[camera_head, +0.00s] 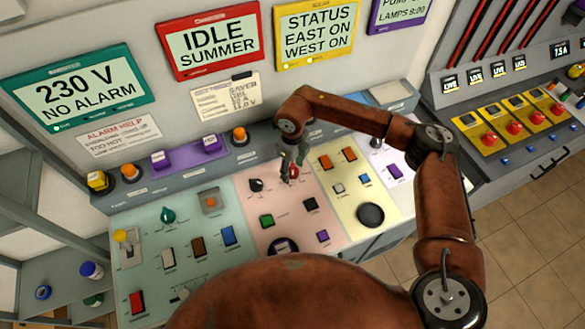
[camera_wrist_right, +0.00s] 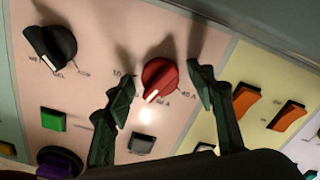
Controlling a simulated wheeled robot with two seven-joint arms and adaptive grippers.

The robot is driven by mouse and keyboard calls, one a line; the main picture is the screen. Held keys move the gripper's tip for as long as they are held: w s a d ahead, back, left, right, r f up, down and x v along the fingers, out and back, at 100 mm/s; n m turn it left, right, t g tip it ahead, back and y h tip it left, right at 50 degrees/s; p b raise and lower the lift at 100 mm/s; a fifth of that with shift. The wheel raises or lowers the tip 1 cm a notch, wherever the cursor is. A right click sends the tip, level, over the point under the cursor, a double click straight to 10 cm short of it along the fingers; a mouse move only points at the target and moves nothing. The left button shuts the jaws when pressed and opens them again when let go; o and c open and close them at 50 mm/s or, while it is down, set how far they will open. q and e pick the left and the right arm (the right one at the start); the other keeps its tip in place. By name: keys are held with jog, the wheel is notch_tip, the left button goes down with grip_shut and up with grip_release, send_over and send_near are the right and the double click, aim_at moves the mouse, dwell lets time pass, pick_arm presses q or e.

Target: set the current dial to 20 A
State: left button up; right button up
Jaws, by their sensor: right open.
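The red dial (camera_head: 294,172) is on the pink panel section, partly hidden by my right gripper (camera_head: 288,160) in the head view. In the wrist view the red dial (camera_wrist_right: 158,77) lies between the two fingertips of my right gripper (camera_wrist_right: 160,82). The fingers are apart, one on each side of the dial, with a visible gap to it. The dial's white pointer line points down and slightly left in the wrist view. Small ampere labels surround it; their numbers are too blurred to read surely. My left gripper is not in view.
A black dial (camera_wrist_right: 50,47) sits beside the red one, with a green button (camera_wrist_right: 54,120) and a dark button (camera_wrist_right: 141,143) below. Orange switches (camera_wrist_right: 245,102) are on the yellow section. Display signs (camera_head: 210,46) hang on the wall behind the console.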

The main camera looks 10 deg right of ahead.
aim_at(292, 168)
notch_tip(292, 168, up, 12)
dwell(0.6)
dwell(0.4)
